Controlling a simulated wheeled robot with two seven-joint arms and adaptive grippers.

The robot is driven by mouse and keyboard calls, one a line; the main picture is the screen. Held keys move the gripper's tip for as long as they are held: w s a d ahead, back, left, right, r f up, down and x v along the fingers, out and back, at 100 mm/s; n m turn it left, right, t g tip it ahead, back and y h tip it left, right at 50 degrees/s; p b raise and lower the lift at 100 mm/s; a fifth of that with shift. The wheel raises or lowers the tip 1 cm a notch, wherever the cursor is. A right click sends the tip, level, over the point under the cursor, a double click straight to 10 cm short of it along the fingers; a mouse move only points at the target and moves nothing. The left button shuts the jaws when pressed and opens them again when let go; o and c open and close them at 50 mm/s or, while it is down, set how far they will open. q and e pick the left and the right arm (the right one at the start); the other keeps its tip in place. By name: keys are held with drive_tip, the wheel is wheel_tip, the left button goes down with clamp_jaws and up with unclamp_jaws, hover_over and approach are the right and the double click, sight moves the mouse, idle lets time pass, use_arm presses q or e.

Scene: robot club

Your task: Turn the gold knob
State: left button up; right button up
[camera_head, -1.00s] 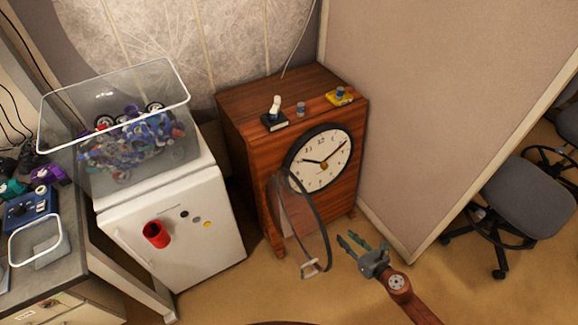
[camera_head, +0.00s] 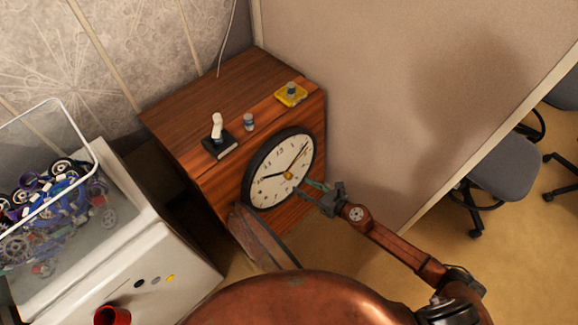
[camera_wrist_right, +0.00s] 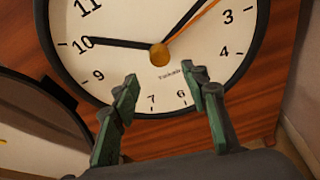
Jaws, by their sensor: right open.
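The gold knob (camera_head: 288,176) is at the centre of a white clock face (camera_head: 272,168) with a black rim, set in the front of a wooden cabinet (camera_head: 200,155). In the right wrist view the knob (camera_wrist_right: 159,54) sits where the clock hands meet, just beyond and between my fingertips. My right gripper (camera_head: 306,188) is open at the lower right of the clock face. Its green fingers (camera_wrist_right: 160,85) are apart with nothing between them. The hinged clock cover (camera_head: 262,240) hangs open at the lower left of the face. My left gripper is not in view.
A joystick (camera_head: 218,135), a small grey cylinder (camera_head: 249,122) and a yellow piece (camera_head: 291,95) sit on the cabinet top. A white fridge (camera_head: 150,265) with a clear bin (camera_head: 60,245) of parts stands at left. A partition wall (camera_head: 400,90) is close on the right.

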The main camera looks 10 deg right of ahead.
sight(291, 178)
drive_tip(key=b+x, duration=0.1)
drive_tip(key=x, duration=0.4)
drive_tip(key=shift+w+r, duration=0.1)
drive_tip(key=shift+x, duration=1.05)
drive_tip(key=shift+w+b, duration=0.15)
drive_tip(key=shift+b, duration=0.15)
drive_tip(key=shift+w, duration=0.1)
drive_tip(key=shift+a, duration=0.1)
drive_tip(key=c, duration=0.7)
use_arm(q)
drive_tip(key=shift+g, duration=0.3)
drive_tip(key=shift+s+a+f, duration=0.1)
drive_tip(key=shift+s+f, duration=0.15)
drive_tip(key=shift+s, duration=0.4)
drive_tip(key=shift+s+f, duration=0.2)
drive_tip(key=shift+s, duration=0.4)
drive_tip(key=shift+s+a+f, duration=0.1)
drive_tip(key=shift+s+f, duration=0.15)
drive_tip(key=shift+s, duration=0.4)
use_arm(e)
clamp_jaws()
